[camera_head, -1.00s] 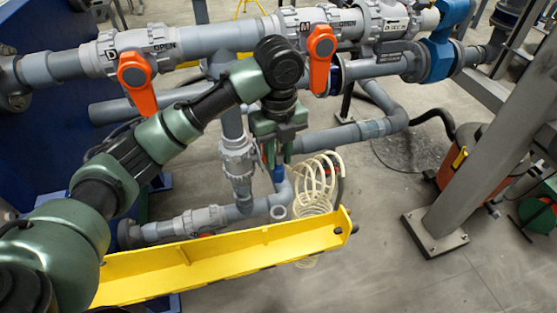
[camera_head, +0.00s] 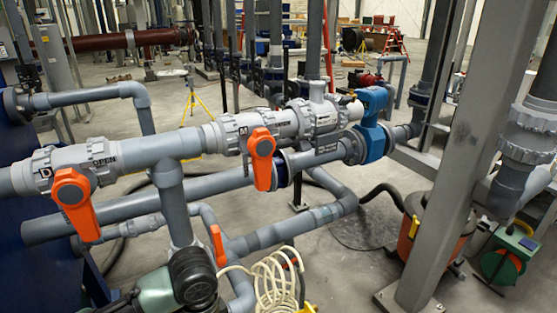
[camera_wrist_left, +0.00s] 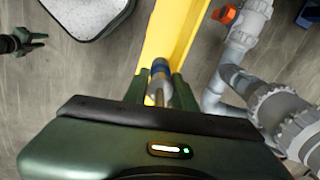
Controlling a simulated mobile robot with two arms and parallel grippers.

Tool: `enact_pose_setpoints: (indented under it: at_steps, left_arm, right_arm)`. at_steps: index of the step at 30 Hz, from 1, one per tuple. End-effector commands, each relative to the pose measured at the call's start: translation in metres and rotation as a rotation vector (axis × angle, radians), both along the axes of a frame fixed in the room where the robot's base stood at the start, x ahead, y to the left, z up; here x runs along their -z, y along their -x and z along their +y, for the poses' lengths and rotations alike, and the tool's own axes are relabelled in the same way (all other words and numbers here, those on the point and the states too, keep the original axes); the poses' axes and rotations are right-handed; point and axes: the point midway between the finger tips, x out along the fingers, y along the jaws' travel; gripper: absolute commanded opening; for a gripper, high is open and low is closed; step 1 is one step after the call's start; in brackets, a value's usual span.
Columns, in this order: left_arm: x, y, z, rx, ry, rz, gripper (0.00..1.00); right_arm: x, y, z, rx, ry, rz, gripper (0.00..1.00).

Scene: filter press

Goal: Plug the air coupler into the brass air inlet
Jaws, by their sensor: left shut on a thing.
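The coupler is in front of the yellow beam (camera_wrist_left: 176,30). In the head view only the dark wrist of my left arm shows at the bottom, and its fingers are out of frame. The cream coiled hose (camera_head: 272,285) hangs just right of that wrist. My right gripper (camera_wrist_left: 42,41) shows small at the left of the left wrist view, its fingers apart and empty. I cannot make out the brass air inlet.
Grey pipes (camera_head: 215,132) with orange valve handles (camera_head: 262,160) cross the head view above my left arm. A blue valve (camera_head: 373,125) and a grey column (camera_head: 450,170) stand to the right. Grey pipe fittings (camera_wrist_left: 270,105) lie close right of the left gripper.

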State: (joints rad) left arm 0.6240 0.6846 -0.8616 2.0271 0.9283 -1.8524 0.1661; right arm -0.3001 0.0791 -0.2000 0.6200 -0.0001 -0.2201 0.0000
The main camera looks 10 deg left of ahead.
Motion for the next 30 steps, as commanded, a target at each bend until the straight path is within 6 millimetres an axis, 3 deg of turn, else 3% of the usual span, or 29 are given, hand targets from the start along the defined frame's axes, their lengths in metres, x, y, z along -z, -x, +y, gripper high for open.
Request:
enact_pose_setpoints:
  at_steps: [6,12,30]
  left_arm:
    - [0.032,0.048,0.007,-0.498,0.007,-0.001,0.0]
    - [0.042,0.07,0.009,-0.76,0.013,-0.002,0.0]
    - [0.044,0.075,0.009,-0.824,0.015,-0.002,0.0]
  right_arm:
    - [0.006,0.0,0.0,0.0,0.0,0.0,0.36]
    - [0.008,0.0,0.0,0.0,0.0,0.0,0.36]
    - [0.008,0.0,0.0,0.0,0.0,0.0,0.36]
